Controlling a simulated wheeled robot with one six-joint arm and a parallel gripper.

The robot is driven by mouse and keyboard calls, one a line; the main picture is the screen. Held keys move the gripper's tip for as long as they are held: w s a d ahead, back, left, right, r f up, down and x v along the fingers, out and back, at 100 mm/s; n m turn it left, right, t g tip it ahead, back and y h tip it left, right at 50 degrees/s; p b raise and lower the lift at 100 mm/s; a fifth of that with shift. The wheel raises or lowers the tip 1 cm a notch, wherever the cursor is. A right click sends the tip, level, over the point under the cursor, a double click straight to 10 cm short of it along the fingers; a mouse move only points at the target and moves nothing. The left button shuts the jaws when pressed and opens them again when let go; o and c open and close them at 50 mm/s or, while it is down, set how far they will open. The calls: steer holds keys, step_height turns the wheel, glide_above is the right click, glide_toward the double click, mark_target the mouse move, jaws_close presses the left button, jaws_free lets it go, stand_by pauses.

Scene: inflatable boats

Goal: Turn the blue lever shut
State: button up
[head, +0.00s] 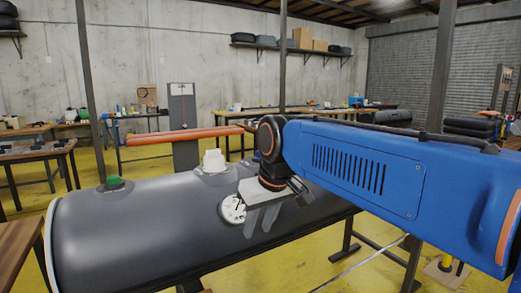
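I cannot make out a blue lever in the head view; my arm and gripper may hide it. A dark grey inflatable tube (140,229) lies across a stand. On it sit a round white fitting (230,212) with small dark parts, a stepped white fitting (213,161) further back, and a green-topped fitting (114,182) at the left. My gripper (262,219) points down just right of the round white fitting and partly covers it. Its grey fingers are close to the tube; I cannot tell whether they touch anything or how far apart they are.
An orange-red beam (184,136) runs behind the tube, with a grey upright panel (183,120) near it. Workbenches with clutter stand behind and at the left. A dark pole (92,90) rises behind the tube. Yellow floor (272,272) shows in front.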

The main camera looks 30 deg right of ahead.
steer(key=w+d+r, duration=0.9)
steer(key=w+r, duration=0.1)
steer(key=r, duration=0.3)
steer(key=w+d+r, duration=0.8)
steer(key=w+r, duration=0.2)
steer(key=r, duration=0.4)
steer(key=x, duration=1.7)
steer(key=shift+d+f, duration=0.25)
steer(key=shift+f, duration=0.1)
jaws_close()
